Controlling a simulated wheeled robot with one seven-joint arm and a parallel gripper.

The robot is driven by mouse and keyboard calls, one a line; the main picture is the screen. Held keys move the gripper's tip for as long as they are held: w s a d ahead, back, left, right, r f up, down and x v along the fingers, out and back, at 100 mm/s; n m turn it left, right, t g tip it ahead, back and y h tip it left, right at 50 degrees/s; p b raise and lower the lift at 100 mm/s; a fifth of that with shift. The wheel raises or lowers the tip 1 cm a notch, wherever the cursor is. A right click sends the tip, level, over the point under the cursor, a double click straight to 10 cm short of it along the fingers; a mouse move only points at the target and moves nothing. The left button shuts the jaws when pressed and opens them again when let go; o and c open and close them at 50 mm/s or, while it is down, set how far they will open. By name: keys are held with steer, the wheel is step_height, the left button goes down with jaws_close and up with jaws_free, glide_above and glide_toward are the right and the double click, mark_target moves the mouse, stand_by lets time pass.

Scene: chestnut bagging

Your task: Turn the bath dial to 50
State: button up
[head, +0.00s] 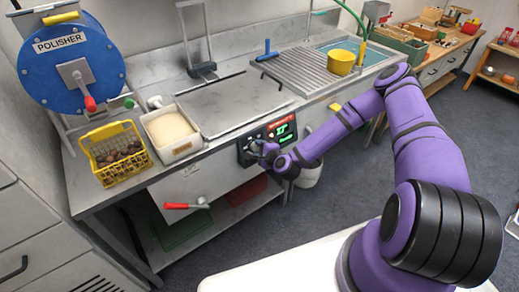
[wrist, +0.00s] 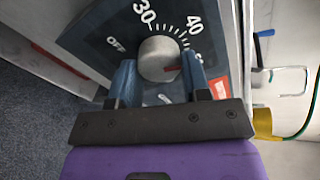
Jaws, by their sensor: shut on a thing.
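The bath dial (wrist: 157,55) is a round grey knob on a dark panel marked OFF, 30 and 40, with a further number partly hidden by a finger. Its red pointer mark points right in the wrist view, past the 40 label, toward my right-hand finger. My gripper (wrist: 159,68) is shut on the knob, one blue finger on each side. In the head view my gripper (head: 260,150) is at the dark control panel (head: 272,141), hiding most of the dial. The panel's green display (head: 283,131) is too small to read surely.
A yellow basket of chestnuts (head: 100,133) and a white tub (head: 156,122) stand on the counter left of the panel. A red-handled lever (head: 182,206) juts out below. The blue polisher (head: 40,75) is at the far left, a yellow pot (head: 341,62) by the sink.

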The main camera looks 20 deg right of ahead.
steer(key=m, duration=0.5)
steer(key=shift+s, duration=0.1)
stand_by(0.4)
steer(key=shift+f, duration=0.1)
steer(key=o, duration=0.9)
steer(key=v, duration=1)
steer(key=shift+s+r, duration=0.25)
steer(key=shift+r, duration=0.15)
